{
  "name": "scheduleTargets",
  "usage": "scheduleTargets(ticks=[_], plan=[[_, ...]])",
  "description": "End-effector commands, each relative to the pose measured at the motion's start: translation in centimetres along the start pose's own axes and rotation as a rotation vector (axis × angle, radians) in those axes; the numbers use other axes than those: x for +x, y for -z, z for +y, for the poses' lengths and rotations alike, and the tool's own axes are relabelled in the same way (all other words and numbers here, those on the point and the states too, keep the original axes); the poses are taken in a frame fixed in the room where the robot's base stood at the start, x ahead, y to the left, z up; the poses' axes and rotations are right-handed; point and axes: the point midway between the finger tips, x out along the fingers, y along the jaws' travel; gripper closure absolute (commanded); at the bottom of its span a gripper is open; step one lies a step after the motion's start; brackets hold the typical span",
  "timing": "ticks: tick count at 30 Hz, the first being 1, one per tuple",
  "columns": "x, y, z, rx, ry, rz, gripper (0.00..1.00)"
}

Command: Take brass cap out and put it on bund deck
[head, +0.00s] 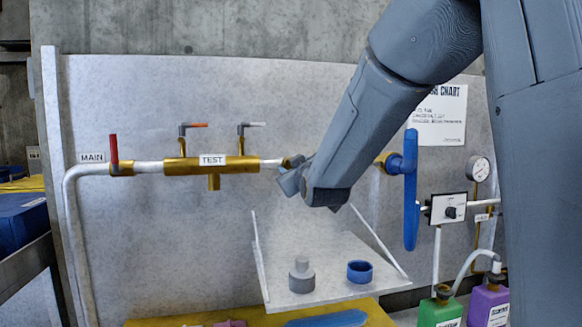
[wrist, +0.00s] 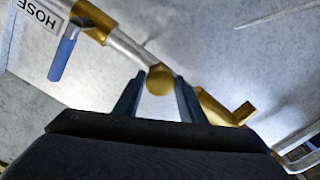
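The brass cap (wrist: 160,79) is a round gold piece at the end of a pale pipe in the wrist view. My gripper (wrist: 160,92) has one dark finger on each side of it, with narrow gaps showing. I cannot tell whether the cap is between the fingertips or just beyond them. In the head view my gripper (head: 290,178) is at the pipe's right end, and the cap is hidden there. The bund deck seems to be the yellow surface (head: 385,318) at the bottom of the head view, below and in front of the panel.
A grey tray (head: 330,287) below my gripper holds a grey stepped cylinder (head: 301,276) and a blue ring (head: 359,272). Red-handled MAIN (head: 114,150) and brass TEST (head: 212,160) valves are left. A blue handle (head: 411,190), a gauge and bottles are right. Blue and pink pieces lie on the yellow surface.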

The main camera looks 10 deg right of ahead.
Motion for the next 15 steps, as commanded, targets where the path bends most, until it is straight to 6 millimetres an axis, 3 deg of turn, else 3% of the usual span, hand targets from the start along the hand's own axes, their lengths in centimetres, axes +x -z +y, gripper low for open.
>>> scheduleTargets(ticks=[1,4,5,9,15], plan=[[0.00,0.00,0.00,0.000,0.000,0.000,0.72],[0.00,0.00,0.00,-0.001,0.000,0.000,0.89],[0.00,0.03,0.02,-0.001,0.000,0.001,0.69],[0.00,0.03,0.02,-0.001,0.000,0.001,0.92],[0.01,-0.01,-0.01,-0.129,-0.001,0.001,0.93]])
